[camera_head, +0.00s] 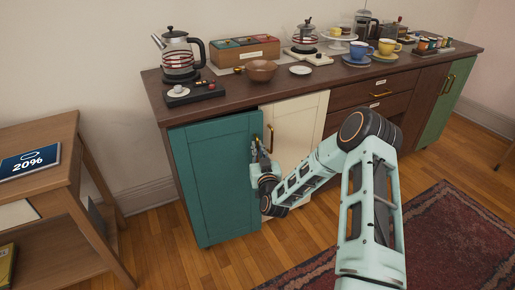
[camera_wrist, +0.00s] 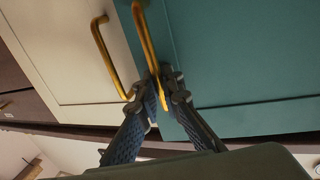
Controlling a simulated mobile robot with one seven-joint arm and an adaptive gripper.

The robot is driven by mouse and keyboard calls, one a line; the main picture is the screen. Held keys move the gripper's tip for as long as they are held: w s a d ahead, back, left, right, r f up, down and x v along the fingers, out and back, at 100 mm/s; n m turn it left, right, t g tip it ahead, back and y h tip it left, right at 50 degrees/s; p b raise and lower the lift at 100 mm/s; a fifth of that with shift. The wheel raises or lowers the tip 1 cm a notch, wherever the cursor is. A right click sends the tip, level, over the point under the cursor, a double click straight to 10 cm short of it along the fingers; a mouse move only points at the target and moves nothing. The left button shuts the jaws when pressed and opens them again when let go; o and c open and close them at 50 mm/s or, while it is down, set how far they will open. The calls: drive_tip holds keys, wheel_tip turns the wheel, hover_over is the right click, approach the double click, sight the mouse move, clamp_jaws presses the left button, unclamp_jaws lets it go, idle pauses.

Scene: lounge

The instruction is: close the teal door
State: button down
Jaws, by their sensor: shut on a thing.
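The teal door (camera_head: 212,185) is the leftmost door of the sideboard. Its right edge seems to stand slightly out from the cream door beside it; the exact gap is hard to tell. The teal door also fills the right of the wrist view (camera_wrist: 240,50). Its gold handle (camera_wrist: 146,38) runs upright near the door's edge. My gripper (camera_wrist: 158,92) is shut on this handle, with a finger on each side of its lower end. In the head view my gripper (camera_head: 261,150) is at the door's right edge, and my wrist hides part of the edge below it.
The cream door (camera_head: 298,125) with its own gold handle (camera_wrist: 108,55) is close beside my gripper. The sideboard top (camera_head: 335,70) carries a kettle (camera_head: 178,52), a bowl (camera_head: 261,70) and cups. A wooden side table (camera_head: 60,150) stands at left.

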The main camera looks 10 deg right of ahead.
drive_tip(key=w, duration=0.1)
drive_tip(key=w+b, duration=0.1)
drive_tip(key=w, duration=0.1)
drive_tip(key=shift+w+a+r+b, duration=0.15)
drive_tip(key=shift+w+a+b, duration=0.1)
drive_tip(key=shift+b, duration=0.15)
drive_tip(key=c, duration=2.4)
unclamp_jaws()
drive_tip(key=s, duration=1.2)
